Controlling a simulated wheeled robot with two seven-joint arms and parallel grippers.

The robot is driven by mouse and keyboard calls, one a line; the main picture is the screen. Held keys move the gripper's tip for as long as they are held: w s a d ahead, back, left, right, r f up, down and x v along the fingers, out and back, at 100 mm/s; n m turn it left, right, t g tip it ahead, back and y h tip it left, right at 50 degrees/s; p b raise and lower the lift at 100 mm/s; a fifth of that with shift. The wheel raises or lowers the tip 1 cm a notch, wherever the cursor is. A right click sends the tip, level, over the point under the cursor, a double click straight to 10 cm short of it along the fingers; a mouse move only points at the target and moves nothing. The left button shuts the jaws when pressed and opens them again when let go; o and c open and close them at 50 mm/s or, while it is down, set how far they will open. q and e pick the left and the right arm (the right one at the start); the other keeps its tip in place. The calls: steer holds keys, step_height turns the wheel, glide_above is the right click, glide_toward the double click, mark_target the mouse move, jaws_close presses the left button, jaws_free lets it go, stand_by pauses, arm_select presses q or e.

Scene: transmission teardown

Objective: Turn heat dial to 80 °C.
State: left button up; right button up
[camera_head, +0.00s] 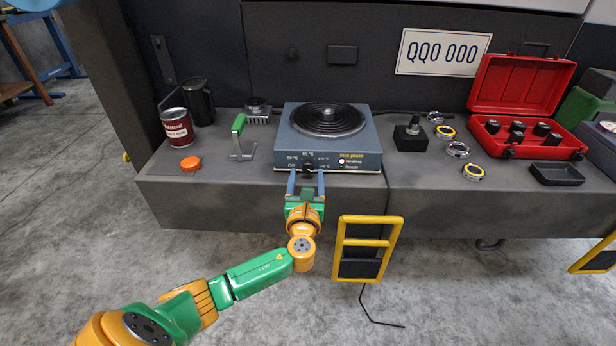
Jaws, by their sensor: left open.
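The hot plate (362,164) is a blue-grey box with a black coiled burner on top and stands on the grey bench. Its black heat dial (308,169) sits on the front face, with temperature marks around it. My left gripper (307,174) is in front of the dial, its two blue fingers open, one on each side of the dial. I cannot tell whether the fingers touch the dial. The dial's pointer is too small to read. My right gripper is not in view.
A red can (177,129), an orange cap (190,164) and a green-handled tool (239,125) stand left of the hot plate. Rings and a black block (410,139) lie right, by an open red case (520,90). A yellow frame (367,221) hangs below the bench edge.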

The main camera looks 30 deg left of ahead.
arm_select(q)
steer(key=shift+w+a, duration=0.25)
steer(key=shift+w, duration=0.3)
jaws_close()
